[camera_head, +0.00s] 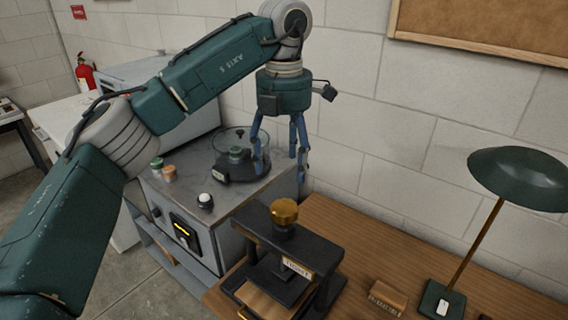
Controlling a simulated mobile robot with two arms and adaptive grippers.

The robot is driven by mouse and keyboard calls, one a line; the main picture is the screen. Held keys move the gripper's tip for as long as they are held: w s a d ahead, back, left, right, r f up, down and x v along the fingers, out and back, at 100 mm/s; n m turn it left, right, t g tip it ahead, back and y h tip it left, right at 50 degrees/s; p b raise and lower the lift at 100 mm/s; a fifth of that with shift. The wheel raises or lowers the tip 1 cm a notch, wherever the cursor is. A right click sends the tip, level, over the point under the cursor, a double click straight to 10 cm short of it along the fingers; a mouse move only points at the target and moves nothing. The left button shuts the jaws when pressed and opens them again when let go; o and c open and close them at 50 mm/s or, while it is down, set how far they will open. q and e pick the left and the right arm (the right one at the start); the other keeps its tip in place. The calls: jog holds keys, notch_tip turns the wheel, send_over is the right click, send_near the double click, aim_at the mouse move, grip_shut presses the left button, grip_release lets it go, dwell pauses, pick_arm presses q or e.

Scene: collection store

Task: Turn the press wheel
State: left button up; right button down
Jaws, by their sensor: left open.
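A black press (265,241) stands on the wooden table, with a labelled plate on its front. A round brass wheel or knob (285,211) sits on top of it. My left gripper (281,168) hangs fingers-down from the arm above and behind the press, over the back right of the grey cabinet. Its blue fingers are spread with nothing between them. In the picture the fingertips are above the brass wheel and apart from it. My right gripper is not in view.
A grey cabinet (190,172) left of the press carries a dark round device (237,168), small jars (164,172) and a white knob (205,200). A green lamp (520,178) and a wooden block (387,297) stand right. Bare tabletop (350,235) lies between.

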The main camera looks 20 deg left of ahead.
pick_arm(q)
jog(key=n+t+h+p, duration=0.1)
jog(key=t+h, duration=0.1)
jog(key=t, duration=0.2)
send_near(283, 206)
jog(key=p+x, duration=0.3)
jog(key=x, duration=0.5)
jog(key=shift+w+d+f+p, duration=0.1)
jog(key=shift+f+p, duration=0.2)
jog(key=shift+p, duration=0.1)
jog(key=shift+w+f, duration=0.15)
jog(key=shift+f, duration=0.15)
